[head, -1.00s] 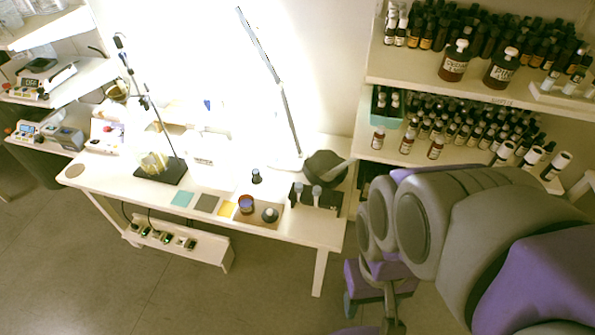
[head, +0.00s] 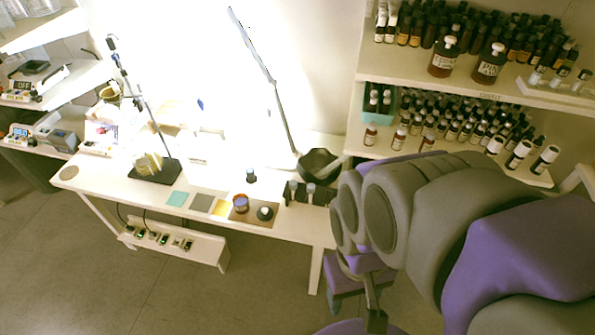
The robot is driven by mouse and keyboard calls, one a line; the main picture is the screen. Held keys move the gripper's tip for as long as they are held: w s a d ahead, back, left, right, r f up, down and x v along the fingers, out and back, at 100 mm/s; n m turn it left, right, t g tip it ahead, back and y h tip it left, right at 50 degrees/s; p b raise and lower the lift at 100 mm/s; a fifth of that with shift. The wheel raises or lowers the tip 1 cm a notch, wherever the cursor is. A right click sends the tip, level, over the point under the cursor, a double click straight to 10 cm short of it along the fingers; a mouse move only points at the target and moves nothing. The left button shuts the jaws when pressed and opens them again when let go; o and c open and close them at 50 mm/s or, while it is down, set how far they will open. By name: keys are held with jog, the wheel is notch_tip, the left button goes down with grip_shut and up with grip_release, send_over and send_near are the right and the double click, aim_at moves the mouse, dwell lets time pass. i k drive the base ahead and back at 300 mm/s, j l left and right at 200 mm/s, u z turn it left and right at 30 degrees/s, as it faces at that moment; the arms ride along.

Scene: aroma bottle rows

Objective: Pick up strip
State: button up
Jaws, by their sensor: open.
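I cannot make out a strip for certain. The white table (head: 95,178) holds a teal square (head: 177,198), a grey square (head: 202,202) and a yellow one (head: 220,208) lying flat in a row. Beside them a brown mat (head: 259,218) bears a dark jar with a bluish top (head: 240,203) and a small round dark pot (head: 265,213). My gripper (head: 355,299) shows only partly, below my large grey and purple arm at the lower right. It is open, holds nothing that I can see, and is in front of the table's right end.
A black-based stand (head: 160,175) and a thin lamp arm (head: 268,78) rise from the table. A dark bowl (head: 318,165) and a dark rack (head: 312,194) with two light-topped bottles stand at its right end. Shelves (head: 470,165) of bottles fill the right. Floor in front is clear.

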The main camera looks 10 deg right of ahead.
aim_at(311, 187)
jog(key=l+u, duration=0.1)
jog(key=u, duration=0.75)
jog(key=l+u, duration=0.25)
jog(key=k+l+u, duration=0.25)
jog(key=l, duration=0.2)
jog(key=l+u, duration=0.25)
jog(key=l, duration=0.15)
jog(key=k+l+u, duration=0.45)
jog(key=k+l, duration=0.2)
jog(key=l, duration=0.2)
jog(key=k+l, duration=0.15)
jog(key=l, duration=0.2)
